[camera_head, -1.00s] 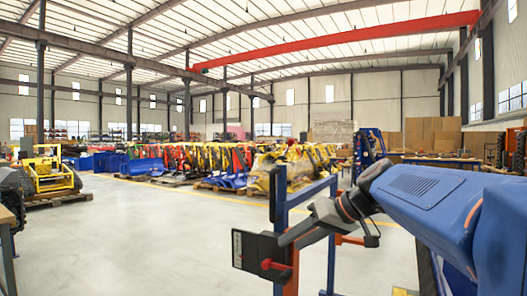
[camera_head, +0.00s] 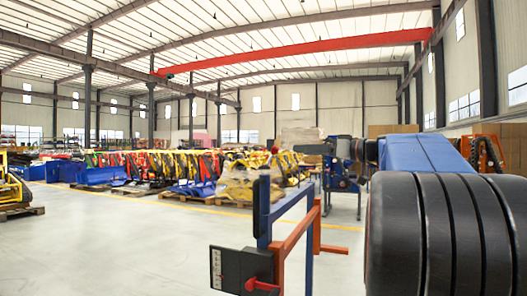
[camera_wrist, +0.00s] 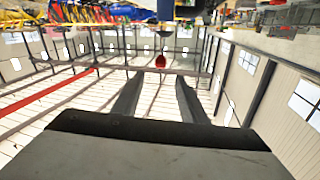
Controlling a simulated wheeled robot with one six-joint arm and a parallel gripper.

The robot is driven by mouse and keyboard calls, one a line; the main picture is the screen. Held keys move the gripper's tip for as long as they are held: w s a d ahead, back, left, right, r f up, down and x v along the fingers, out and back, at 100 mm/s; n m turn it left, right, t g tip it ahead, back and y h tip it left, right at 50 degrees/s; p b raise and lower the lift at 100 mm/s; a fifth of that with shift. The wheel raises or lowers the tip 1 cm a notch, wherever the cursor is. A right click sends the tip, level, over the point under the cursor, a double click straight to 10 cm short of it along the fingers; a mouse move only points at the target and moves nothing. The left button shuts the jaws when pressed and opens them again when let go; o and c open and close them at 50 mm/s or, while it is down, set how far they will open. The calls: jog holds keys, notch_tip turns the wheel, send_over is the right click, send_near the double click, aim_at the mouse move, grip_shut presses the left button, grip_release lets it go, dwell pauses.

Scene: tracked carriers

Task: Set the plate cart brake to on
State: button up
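The plate cart is a blue and orange frame (camera_head: 264,215) at the lower middle of the head view. A black brake box (camera_head: 235,268) with a pale marked strip sits on its front. In the head view my gripper is not clearly made out, and nothing touches the lever.
My large black arm joint fills the lower right of the head view. Rows of colourful machines stand behind, with a yellow one (camera_head: 250,180) on a pallet. Open pale floor (camera_head: 110,245) lies left of the cart. The wrist view looks toward the roof, upside down.

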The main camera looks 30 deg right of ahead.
aim_at(271, 158)
jog(key=x, duration=1.6)
jog(key=shift+a+f, duration=0.1)
grip_shut()
